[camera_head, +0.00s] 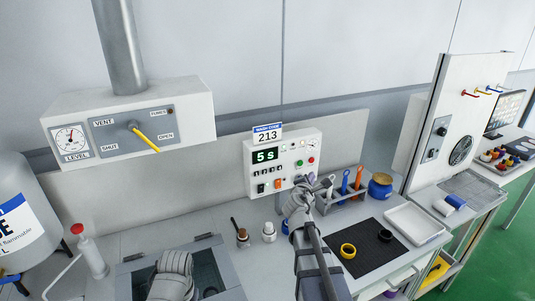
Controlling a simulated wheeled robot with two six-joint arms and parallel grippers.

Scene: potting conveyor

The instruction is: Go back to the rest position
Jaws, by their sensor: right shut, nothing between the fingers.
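My right arm reaches up from the bottom middle. Its gripper (328,182) is shut and empty, in front of the lower right corner of the white control panel (248,178). The panel's green display reads "5 s", and a sign (267,133) above it reads "WASH DONE 213". I cannot tell whether the gripper touches the panel. A grey ribbed part, which seems to be my left arm, shows at the bottom left over a sunken basin (207,272). My left gripper is not in view.
A holder (350,197) with blue and orange-handled tools stands close right of the gripper. Small bottles (269,232) stand left of the arm. A vent box (190,110) hangs above left.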

